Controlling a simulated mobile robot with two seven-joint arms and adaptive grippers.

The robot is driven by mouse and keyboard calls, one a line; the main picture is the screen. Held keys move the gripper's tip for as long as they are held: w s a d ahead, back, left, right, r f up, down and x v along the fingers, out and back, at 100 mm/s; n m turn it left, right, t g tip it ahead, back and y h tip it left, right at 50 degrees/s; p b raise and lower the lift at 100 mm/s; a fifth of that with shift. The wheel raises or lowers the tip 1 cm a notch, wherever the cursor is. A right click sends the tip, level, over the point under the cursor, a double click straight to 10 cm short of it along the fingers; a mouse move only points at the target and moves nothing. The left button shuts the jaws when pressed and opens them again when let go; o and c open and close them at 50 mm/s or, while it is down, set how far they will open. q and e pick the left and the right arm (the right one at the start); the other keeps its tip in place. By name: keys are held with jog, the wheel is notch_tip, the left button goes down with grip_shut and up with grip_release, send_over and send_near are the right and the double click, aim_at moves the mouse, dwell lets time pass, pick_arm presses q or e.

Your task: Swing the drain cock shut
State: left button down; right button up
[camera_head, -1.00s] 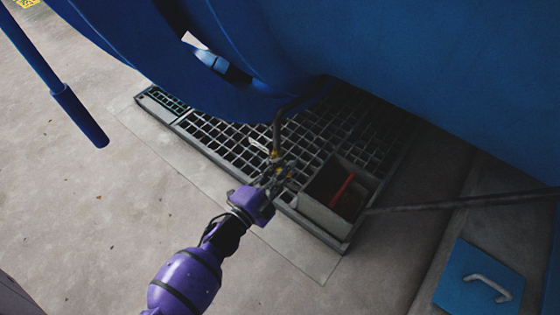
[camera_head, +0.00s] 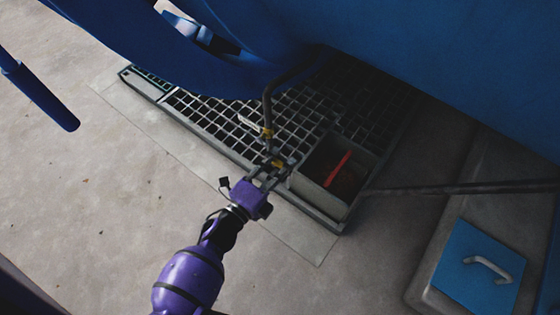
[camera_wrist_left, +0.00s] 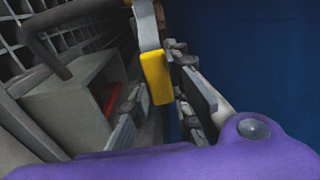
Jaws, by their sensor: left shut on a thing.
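The drain cock hangs at the lower end of a dark bent pipe (camera_head: 268,103) under the blue vessel, with a yellow-brass fitting (camera_head: 267,133) at the pipe's end. Its lever has a flat grey arm and a yellow grip sleeve (camera_wrist_left: 157,77), which hangs down in the left wrist view. My left gripper (camera_head: 273,171) is at the lever, just below the fitting, shut on the yellow sleeve. In the left wrist view the sleeve shows between the grey fingers. The sleeve is small and partly hidden by the fingers in the head view. My right gripper is not in view.
A grey open box (camera_head: 309,190) with a red item (camera_head: 337,170) inside stands right of the gripper on the floor grating (camera_head: 212,121). A dark rod (camera_head: 450,188) runs right from the box. The blue vessel (camera_head: 420,60) overhangs closely. Floor at left is clear.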

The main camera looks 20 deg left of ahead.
pick_arm(q)
jog(key=shift+a+f, duration=0.15)
jog(key=c, duration=1.6)
grip_release()
jog(key=v, duration=1.2)
jog(key=shift+s, duration=0.15)
